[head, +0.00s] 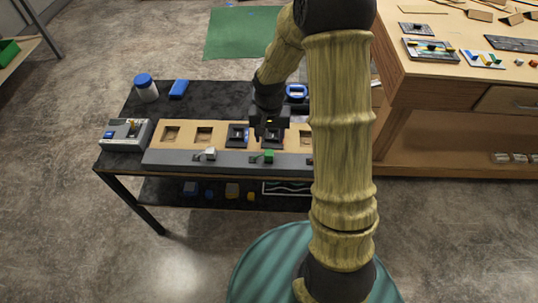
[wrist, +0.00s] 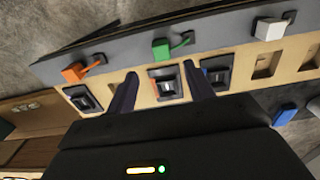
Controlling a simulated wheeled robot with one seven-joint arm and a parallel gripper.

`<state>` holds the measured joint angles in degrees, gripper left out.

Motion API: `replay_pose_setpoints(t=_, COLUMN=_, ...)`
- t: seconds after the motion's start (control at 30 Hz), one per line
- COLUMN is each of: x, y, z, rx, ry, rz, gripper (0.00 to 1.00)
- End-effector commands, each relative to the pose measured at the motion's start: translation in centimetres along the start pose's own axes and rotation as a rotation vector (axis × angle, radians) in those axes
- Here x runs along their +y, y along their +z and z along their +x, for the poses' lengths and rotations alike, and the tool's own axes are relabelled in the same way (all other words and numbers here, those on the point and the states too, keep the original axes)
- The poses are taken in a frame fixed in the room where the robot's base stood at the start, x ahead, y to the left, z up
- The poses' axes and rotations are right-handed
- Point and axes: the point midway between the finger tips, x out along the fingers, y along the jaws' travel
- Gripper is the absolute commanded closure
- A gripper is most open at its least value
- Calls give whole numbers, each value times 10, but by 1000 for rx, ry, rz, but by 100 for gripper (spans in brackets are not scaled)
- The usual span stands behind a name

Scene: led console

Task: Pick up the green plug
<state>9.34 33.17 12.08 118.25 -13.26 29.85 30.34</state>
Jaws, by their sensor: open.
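The green plug (head: 269,156) sits on the grey front strip of the console (head: 175,157). In the wrist view the green plug (wrist: 161,50) is a small green block with a short green lead to its right. My gripper (head: 269,137) is over the console, just behind the plug in the head view. In the wrist view its two dark fingers (wrist: 160,70) are spread apart with nothing between them. They point toward the plug and are apart from it, with a black socket module (wrist: 165,83) showing between them.
A white plug (wrist: 269,29) and an orange plug (wrist: 75,73) sit on the same strip, on either side. The tan panel holds black modules and empty recesses (head: 204,134).

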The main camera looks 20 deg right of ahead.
Motion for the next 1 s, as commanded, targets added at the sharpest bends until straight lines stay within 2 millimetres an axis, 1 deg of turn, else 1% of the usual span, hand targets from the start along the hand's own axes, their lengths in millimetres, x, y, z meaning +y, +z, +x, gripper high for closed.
replay_pose_setpoints(t=0.03, x=0, y=1, z=9, rx=-6, ry=1, rz=0, gripper=47)
replay_pose_setpoints(t=0.2, x=0, y=1, z=36, rx=-4, ry=1, rz=-1, gripper=47)
replay_pose_setpoints(t=0.3, x=0, y=0, z=47, rx=-2, ry=1, rz=0, gripper=47)
replay_pose_setpoints(t=0.4, x=0, y=0, z=52, rx=0, ry=0, rz=1, gripper=47)
replay_pose_setpoints(t=0.77, x=0, y=-1, z=54, rx=0, ry=0, rz=0, gripper=47)
replay_pose_setpoints(t=0.87, x=0, y=-1, z=61, rx=-3, ry=1, rz=0, gripper=47)
replay_pose_setpoints(t=1.0, x=-2, y=-4, z=77, rx=-4, ry=1, rz=-1, gripper=47)
